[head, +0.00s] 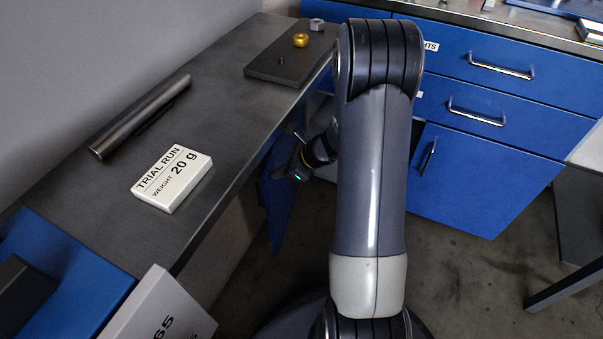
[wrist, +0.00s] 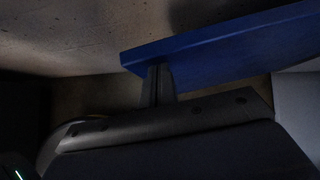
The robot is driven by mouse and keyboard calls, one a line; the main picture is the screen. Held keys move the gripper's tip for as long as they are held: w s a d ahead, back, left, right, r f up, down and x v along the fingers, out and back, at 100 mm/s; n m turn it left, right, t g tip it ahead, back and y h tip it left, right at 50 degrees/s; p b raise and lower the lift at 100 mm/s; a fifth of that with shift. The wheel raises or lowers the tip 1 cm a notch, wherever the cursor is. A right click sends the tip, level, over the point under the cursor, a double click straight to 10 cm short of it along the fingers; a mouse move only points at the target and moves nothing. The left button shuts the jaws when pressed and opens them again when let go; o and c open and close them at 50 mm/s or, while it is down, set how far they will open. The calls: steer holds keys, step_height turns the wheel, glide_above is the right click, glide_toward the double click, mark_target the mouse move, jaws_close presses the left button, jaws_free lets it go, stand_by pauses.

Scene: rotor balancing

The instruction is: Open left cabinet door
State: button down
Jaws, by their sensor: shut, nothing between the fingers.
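The left cabinet door is a blue panel (head: 282,205) under the left bench, partly hidden by my arm in the head view. It appears to stand swung out from beneath the bench. In the wrist view the blue door (wrist: 225,50) runs across the upper right, with its near end by my fingers. My gripper (wrist: 158,70) is shut and empty, its tips at or very close to the door's lower edge; I cannot tell whether they touch. In the head view the fingertips are hard to make out. No handle shows on this door.
The left bench (head: 75,200) holds a metal rod (head: 140,117), a white 20 g card (head: 172,178) and a dark plate (head: 270,68) with nuts. A blue drawer cabinet (head: 480,185) stands at right. Bare floor (head: 440,260) lies between.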

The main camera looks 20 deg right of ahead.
steer(key=w+a+m+t+h+b, duration=0.1)
steer(key=w+a+m+h+b, duration=0.1)
steer(key=w+a+m, duration=0.1)
steer(key=w+a, duration=0.1)
steer(key=a, duration=0.1)
steer(key=shift+a+t, duration=0.3)
steer(key=shift+t, duration=0.1)
